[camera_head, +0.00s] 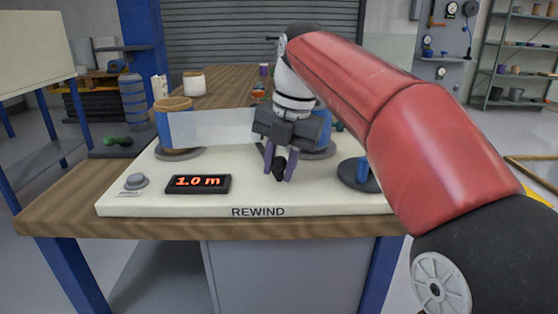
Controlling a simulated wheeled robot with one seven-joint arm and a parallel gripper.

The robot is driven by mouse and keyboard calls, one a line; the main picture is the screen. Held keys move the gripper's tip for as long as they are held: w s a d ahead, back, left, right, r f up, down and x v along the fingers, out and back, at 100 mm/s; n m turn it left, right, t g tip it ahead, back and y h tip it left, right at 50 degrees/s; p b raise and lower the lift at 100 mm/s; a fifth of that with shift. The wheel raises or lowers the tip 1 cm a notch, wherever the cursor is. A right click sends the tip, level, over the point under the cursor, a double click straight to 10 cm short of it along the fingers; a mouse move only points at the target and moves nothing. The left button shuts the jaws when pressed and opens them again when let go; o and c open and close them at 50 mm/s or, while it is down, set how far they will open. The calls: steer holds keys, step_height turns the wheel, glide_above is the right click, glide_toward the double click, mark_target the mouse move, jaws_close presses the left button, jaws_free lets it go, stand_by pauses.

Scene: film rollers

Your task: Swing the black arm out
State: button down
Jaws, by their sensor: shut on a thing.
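My gripper (280,176) points down over the front middle of the cream panel, above the REWIND label. Its two purple fingers are shut on a dark, knob-like piece, the visible end of the black arm (280,163). A translucent film strip (212,127) runs from the blue left roller (174,122) toward a blue roller (321,140) behind my gripper. That roller is partly hidden by my gripper.
A display (198,184) reads 1.0 m, beside a grey button (135,182). A blue post on a dark round base (351,175) stands at right, partly covered by my red arm. The panel's front between display and post is mostly clear.

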steer(key=shift+d, duration=0.1)
stand_by(0.4)
steer(key=c, duration=1.2)
jaws_free()
steer(key=shift+r, duration=0.1)
steer(key=r, duration=0.2)
steer(key=d+r+p, duration=0.1)
steer(key=r, duration=0.2)
steer(key=r+p, duration=0.1)
steer(key=r, duration=0.1)
steer(key=shift+s+d+r, duration=0.25)
